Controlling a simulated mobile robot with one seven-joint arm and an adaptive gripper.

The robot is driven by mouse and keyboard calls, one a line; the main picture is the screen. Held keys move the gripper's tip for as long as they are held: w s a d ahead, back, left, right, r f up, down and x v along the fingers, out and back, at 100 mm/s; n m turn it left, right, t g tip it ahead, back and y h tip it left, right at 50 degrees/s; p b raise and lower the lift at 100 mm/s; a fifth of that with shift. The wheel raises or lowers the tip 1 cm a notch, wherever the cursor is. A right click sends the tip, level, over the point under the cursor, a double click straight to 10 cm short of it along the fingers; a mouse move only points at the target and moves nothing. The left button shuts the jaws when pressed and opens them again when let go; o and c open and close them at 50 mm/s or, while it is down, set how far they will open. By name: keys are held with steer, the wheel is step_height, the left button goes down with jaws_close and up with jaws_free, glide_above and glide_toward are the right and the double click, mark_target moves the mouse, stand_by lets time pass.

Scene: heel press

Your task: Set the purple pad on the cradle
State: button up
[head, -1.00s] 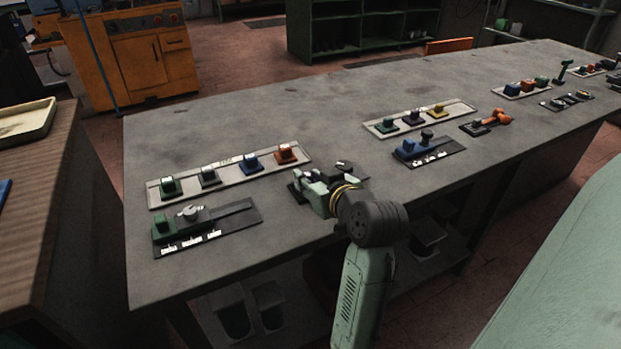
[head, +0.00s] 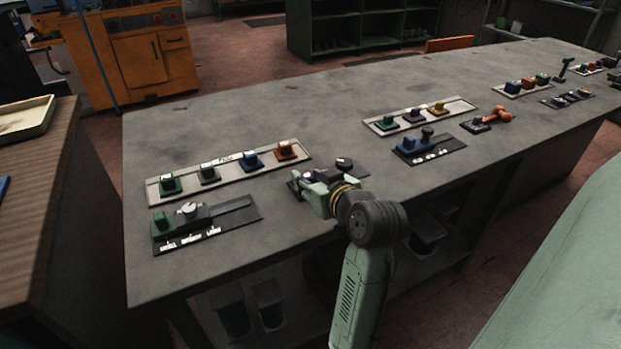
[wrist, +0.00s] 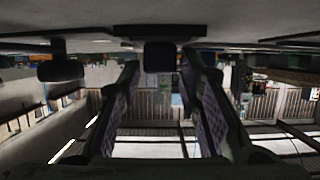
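My gripper (head: 306,181) is low over a dark base plate (head: 358,177) near the table's front edge. In the wrist view its two fingers (wrist: 162,75) are apart, on either side of a dark block (wrist: 160,56). Gaps show beside the block, and I see no contact. A dark knob (head: 344,163) stands on the plate's far side, also in the wrist view (wrist: 60,70). A dark purplish pad (head: 412,115) sits on the middle tray. I cannot tell which part is the cradle.
A pale tray (head: 228,173) with several coloured blocks lies behind my gripper. A green-block station (head: 230,218) is at left, a blue-block one (head: 437,151) at right. The pale middle tray (head: 449,103) is farther right. The table's back half (head: 250,110) is clear.

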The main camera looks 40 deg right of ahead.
steer(key=o, duration=0.3)
steer(key=v, duration=1.2)
